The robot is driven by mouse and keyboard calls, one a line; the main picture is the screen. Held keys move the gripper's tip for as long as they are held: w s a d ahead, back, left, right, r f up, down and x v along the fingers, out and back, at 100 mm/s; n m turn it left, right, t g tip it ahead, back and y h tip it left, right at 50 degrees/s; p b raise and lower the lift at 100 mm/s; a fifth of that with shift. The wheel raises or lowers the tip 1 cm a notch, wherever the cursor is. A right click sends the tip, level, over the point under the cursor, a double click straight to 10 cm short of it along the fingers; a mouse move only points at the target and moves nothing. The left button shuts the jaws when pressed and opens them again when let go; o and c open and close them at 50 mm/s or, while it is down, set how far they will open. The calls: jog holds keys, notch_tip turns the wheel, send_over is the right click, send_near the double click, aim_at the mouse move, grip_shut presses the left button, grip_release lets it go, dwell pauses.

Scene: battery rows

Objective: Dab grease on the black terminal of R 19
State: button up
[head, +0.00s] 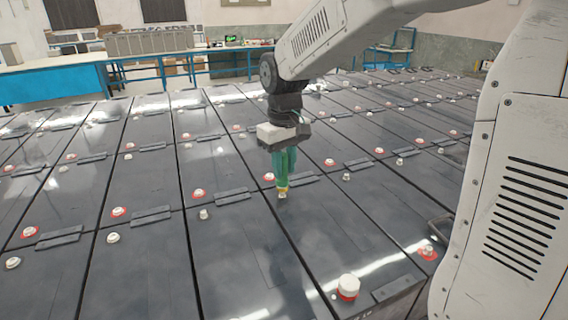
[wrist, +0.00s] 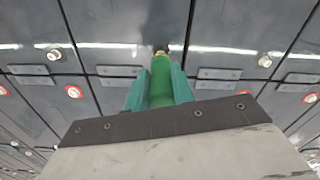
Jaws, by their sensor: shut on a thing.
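My gripper (head: 283,165) points straight down over the battery rows, shut on a green grease tube (wrist: 160,95) with a yellow tip. In the wrist view my gripper (wrist: 158,90) has its two teal fingers on either side of the tube. In the head view the tip meets or sits just above a small pale terminal (head: 282,196) with no red ring; contact cannot be told. A red-ringed terminal (head: 268,177) stands just behind and left of it. In the wrist view the tip hides what lies under it. No row label is readable.
Dark batteries fill the floor in close rows, each with a red-ringed and a plain terminal. Another plain terminal (head: 204,214) is to the left. A blue bench (head: 60,82) is at the back left.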

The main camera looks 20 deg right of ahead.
jog(key=shift+f, duration=0.35)
dwell(1.1)
jog(key=shift+r, duration=4)
